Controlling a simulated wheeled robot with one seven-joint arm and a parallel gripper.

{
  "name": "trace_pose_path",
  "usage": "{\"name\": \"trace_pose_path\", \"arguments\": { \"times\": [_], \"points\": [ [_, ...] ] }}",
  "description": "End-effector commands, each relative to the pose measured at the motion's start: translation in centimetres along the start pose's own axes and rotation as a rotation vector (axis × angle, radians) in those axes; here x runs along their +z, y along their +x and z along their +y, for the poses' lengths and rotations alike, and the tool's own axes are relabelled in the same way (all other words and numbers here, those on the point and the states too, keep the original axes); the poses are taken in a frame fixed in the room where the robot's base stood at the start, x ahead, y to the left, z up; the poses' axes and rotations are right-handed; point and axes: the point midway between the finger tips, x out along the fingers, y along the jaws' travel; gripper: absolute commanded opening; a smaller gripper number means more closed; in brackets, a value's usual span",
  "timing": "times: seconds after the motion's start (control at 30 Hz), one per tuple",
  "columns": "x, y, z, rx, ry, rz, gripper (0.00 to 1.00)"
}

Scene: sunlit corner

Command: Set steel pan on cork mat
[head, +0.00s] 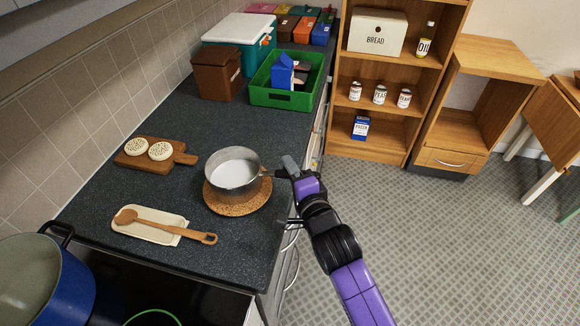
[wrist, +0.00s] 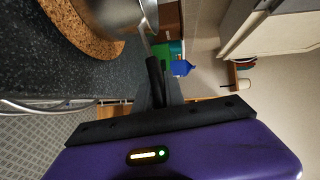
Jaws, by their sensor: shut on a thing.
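The steel pan (head: 234,172), with white contents, is upright over the round cork mat (head: 239,207) on the dark counter. The mat's front and right parts show; the pan hides the rest. I cannot tell whether the pan's base touches the mat. My gripper (head: 286,171) is shut on the pan's handle at the right, near the counter's front edge. In the wrist view the pan (wrist: 120,12) is at the top, beside the cork mat (wrist: 88,32), with its dark handle (wrist: 154,72) running down to the gripper.
A wooden spoon (head: 165,222) lies on a cream tray (head: 134,231) in front of the mat. A wooden board (head: 147,165) with two round breads is at left. A blue pot (head: 72,295) is at lower left. A green crate (head: 263,97) stands behind; the counter between is clear.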

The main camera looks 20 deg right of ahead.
Motion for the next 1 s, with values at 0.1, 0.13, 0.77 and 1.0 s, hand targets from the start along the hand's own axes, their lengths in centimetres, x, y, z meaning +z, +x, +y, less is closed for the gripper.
{"name": "trace_pose_path", "arguments": {
  "times": [0.1,0.13,0.77,1.0],
  "points": [
    [0.0,0.0,-0.3,-0.006,0.002,0.0,0.0],
    [0.0,0.0,-0.3,-0.006,0.002,0.0,0.0],
    [0.0,-1.5,0.2,0.001,-0.001,0.0,0.36],
    [0.0,-6.2,0.2,0.001,0.0,0.0,0.36]
  ]
}}
